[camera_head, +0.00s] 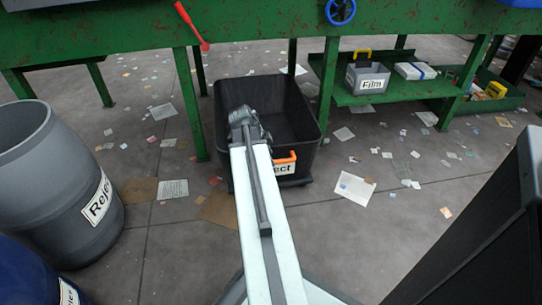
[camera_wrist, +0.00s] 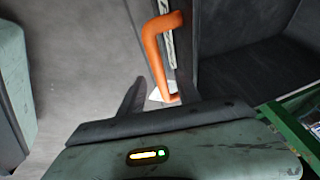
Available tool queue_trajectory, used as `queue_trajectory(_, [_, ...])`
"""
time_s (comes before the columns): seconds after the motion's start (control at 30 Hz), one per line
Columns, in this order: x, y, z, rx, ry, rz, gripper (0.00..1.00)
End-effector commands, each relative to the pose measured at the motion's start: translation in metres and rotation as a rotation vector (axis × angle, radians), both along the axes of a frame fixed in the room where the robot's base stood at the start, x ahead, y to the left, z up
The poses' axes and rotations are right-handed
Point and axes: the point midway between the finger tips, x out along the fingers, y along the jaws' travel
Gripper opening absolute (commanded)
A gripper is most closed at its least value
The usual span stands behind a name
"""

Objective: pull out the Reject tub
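The black Reject tub (camera_head: 300,115) stands on the floor partly under the green bench. Its front has an orange handle (camera_head: 286,159) and a white label, of which only "ect" shows beside my arm. My arm reaches over the tub's front, and its fingers are hidden in the head view. In the wrist view, my gripper (camera_wrist: 160,92) is at the lower end of the orange handle (camera_wrist: 160,50). One dark finger stands apart to the left of the handle. The gripper looks open; I see no grip on the handle.
A grey barrel (camera_head: 40,165) also labelled Reject stands at the left, with a blue one (camera_head: 30,275) in front. The green bench leg (camera_head: 188,105) is close left of the tub. A Film bin (camera_head: 367,78) sits on the low shelf. Scattered papers lie on otherwise open floor.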

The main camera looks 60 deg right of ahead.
Motion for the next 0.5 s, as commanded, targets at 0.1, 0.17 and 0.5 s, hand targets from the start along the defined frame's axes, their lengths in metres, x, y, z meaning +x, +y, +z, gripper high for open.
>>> queue_trajectory(0.1, [0.004,0.010,0.032,0.000,0.000,0.003,0.40])
queue_trajectory(0.17, [0.005,0.015,0.042,0.000,0.000,0.003,0.40])
queue_trajectory(0.5, [0.007,0.020,0.048,0.001,0.000,0.000,0.40])
